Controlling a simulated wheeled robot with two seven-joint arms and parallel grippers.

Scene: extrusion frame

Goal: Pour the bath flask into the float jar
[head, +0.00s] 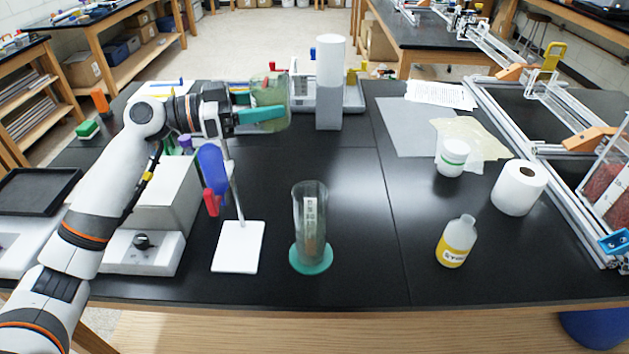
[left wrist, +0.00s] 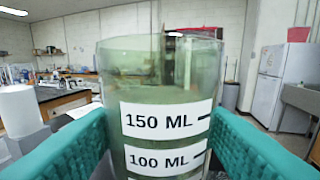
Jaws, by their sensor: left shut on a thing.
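The bath flask (head: 269,90) is a greenish clear vessel held high at the back left of the bench. My left gripper (head: 266,108) is shut on it with teal fingers. In the left wrist view the flask (left wrist: 165,90) stands about upright between the fingers (left wrist: 165,150), with white 150 ML and 100 ML marks. How much liquid it holds I cannot tell. The float jar (head: 310,215) is a tall clear cylinder on a round teal base at the front middle, with a pale labelled strip and a brownish part showing in it. The held flask is behind, above and left of it. My right gripper is not in view.
A white stand (head: 238,245) with a blue and red holder is left of the jar. A grey-white column (head: 330,80) stands behind. A yellow-labelled bottle (head: 456,242), a white tub (head: 452,157) and a paper roll (head: 519,188) are at right. The bench around the jar's right is clear.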

